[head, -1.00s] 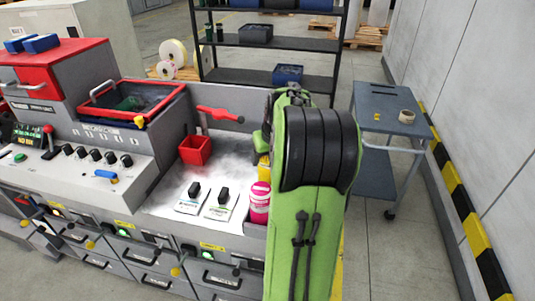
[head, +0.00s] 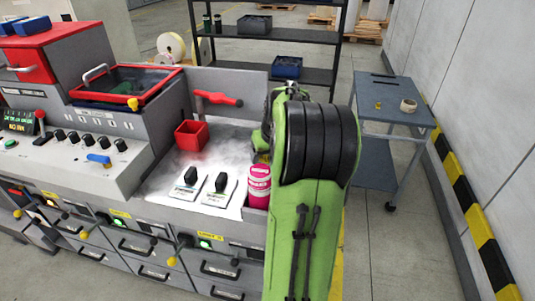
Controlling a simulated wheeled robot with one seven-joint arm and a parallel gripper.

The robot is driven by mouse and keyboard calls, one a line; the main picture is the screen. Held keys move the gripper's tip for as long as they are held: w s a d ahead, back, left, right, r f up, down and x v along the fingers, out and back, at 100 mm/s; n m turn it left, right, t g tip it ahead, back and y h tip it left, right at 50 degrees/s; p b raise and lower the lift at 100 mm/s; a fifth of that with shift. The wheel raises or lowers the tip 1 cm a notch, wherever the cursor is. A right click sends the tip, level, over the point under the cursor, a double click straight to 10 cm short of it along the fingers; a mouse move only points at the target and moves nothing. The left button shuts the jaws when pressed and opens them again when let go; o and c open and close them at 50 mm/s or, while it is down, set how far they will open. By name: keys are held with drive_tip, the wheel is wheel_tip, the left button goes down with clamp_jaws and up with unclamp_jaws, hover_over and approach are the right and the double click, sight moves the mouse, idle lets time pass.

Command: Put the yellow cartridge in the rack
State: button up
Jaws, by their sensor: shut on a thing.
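My green and black arm fills the middle of the head view and hides most of what is behind it. My gripper (head: 259,142) is largely hidden at the arm's left edge, over the right end of the machine's worktop. A small strip of yellow, which looks like the yellow cartridge (head: 262,158), shows just below it, and my gripper is shut on it. The fingertips and the rest of the cartridge are hidden. I cannot make out a cartridge rack for certain; a black shelf unit (head: 255,32) stands at the back.
A pink cylinder (head: 259,186) stands at the worktop's right edge. A grey-blue cart (head: 390,95) with a tape roll (head: 408,106) stands right of my arm.

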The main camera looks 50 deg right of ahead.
drive_tip(key=shift+f, duration=0.25)
drive_tip(key=o, duration=1.5)
drive_tip(key=p+v, duration=0.3)
drive_tip(key=v, duration=1.2)
drive_tip(key=shift+s+r, duration=0.2)
drive_tip(key=shift+r, duration=0.1)
drive_tip(key=shift+a, duration=0.1)
